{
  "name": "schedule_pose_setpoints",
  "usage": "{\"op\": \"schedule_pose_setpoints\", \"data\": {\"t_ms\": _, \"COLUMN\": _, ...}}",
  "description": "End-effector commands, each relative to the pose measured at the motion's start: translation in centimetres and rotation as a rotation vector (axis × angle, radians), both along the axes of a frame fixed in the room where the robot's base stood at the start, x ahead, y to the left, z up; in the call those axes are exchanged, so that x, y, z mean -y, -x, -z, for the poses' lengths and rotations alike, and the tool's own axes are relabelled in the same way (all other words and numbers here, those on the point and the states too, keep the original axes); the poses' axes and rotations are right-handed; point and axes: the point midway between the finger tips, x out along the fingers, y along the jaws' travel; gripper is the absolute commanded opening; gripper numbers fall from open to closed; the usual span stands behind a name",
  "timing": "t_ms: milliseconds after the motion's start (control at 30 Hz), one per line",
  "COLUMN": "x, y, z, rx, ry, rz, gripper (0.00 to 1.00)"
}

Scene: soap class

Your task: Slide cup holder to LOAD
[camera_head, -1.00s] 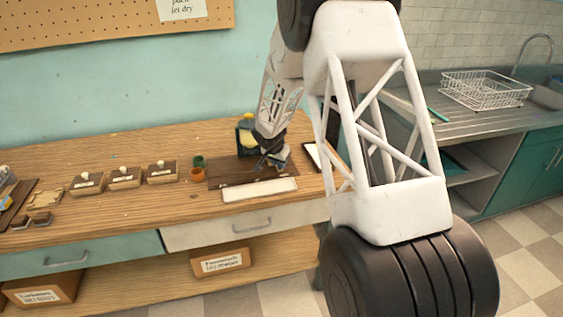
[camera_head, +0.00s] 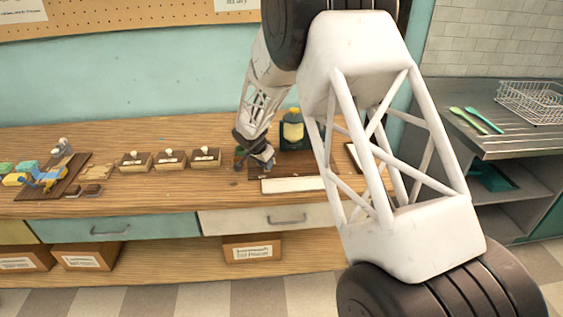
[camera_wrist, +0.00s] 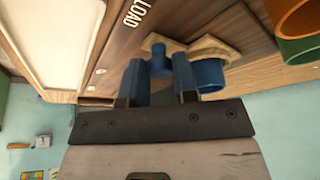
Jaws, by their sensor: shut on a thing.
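The cup holder (camera_wrist: 213,49) is a pale wooden piece on the dark board, carrying a blue cup (camera_wrist: 211,78) and a short blue knob (camera_wrist: 161,62). My gripper (camera_wrist: 159,72) is shut on the knob, with a blue finger on each side. The white word LOAD (camera_wrist: 139,12) is printed on the dark board (camera_wrist: 185,15), to the upper left of the holder in the wrist view. In the head view my gripper (camera_head: 260,161) is low at the board's left end and hides most of the holder.
Orange (camera_wrist: 300,50) and green (camera_wrist: 296,12) cups stand close to the holder. A white tray (camera_head: 292,185) lies along the board's front. A dark green dispenser with yellow liquid (camera_head: 293,130) stands behind. Several labelled wooden boxes (camera_head: 171,161) stand left.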

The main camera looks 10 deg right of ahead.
Motion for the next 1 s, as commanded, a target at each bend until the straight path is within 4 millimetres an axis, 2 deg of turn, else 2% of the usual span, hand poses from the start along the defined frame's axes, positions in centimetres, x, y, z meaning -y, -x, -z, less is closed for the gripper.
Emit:
{"op": "schedule_pose_setpoints", "data": {"t_ms": 33, "x": -0.8, "y": -0.5, "z": -0.6, "rx": 0.012, "ry": -0.003, "rz": -0.003, "gripper": 0.00}}
{"op": "schedule_pose_setpoints", "data": {"t_ms": 200, "x": -2.0, "y": -0.5, "z": -0.6, "rx": 0.013, "ry": -0.003, "rz": -0.002, "gripper": 0.00}}
{"op": "schedule_pose_setpoints", "data": {"t_ms": 600, "x": -2.4, "y": -0.6, "z": -0.8, "rx": 0.016, "ry": -0.005, "rz": -0.004, "gripper": 0.00}}
{"op": "schedule_pose_setpoints", "data": {"t_ms": 633, "x": -2.4, "y": -0.6, "z": -0.8, "rx": 0.016, "ry": -0.005, "rz": -0.004, "gripper": 0.32}}
{"op": "schedule_pose_setpoints", "data": {"t_ms": 767, "x": -2.3, "y": -0.5, "z": -0.7, "rx": 0.013, "ry": -0.003, "rz": -0.003, "gripper": 0.52}}
{"op": "schedule_pose_setpoints", "data": {"t_ms": 1000, "x": -2.2, "y": -0.3, "z": -0.4, "rx": 0.007, "ry": -0.001, "rz": -0.001, "gripper": 0.52}}
